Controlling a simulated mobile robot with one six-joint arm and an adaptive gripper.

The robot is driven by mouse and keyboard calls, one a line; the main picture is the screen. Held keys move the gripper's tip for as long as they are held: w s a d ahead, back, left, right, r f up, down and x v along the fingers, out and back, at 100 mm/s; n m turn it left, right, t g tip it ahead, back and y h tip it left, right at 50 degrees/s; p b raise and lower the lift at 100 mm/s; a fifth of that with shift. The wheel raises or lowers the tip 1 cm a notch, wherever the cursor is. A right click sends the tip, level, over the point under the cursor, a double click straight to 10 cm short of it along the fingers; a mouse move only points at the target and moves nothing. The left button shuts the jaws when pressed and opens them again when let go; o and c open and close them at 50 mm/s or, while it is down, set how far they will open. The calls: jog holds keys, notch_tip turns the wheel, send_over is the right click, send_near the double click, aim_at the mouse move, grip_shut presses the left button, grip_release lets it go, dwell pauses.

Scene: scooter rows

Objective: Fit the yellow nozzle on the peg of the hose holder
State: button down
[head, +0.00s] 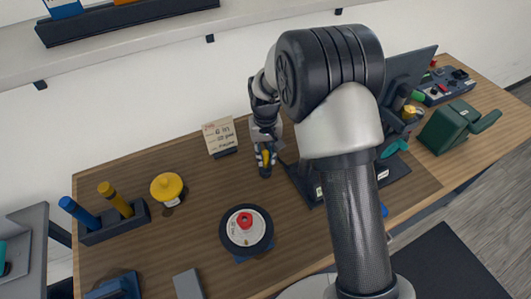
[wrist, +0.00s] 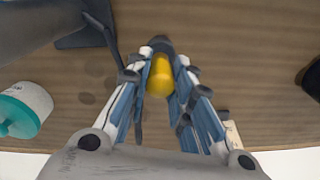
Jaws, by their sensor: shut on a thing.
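My gripper (head: 265,168) is over the middle of the table, left of my large forearm in the head view. In the wrist view its fingers (wrist: 160,60) are closed around a yellow piece with a rounded body, the yellow nozzle (wrist: 160,78). In the head view the nozzle (head: 265,157) shows only as a small yellow patch between the fingers. The fingers hide its sides. I cannot tell for certain which thing is the hose holder. A dark block (head: 115,229) at the left carries an upright blue cylinder (head: 82,213) and an upright yellow cylinder (head: 116,200).
A round black base (head: 227,240) with a pale top and red knob stands in front. A yellow dome (head: 166,186) and a note card (head: 220,136) are left of my gripper. A green device (head: 450,128) is at the right. A teal-capped container (wrist: 22,108) shows in the wrist view.

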jog(key=shift+f+b, duration=0.45)
jog(key=shift+f, duration=0.3)
jog(key=c, duration=1.3)
grip_release()
jog(key=shift+c, duration=0.2)
notch_tip(320, 180, up, 12)
jog(key=shift+r, duration=0.1)
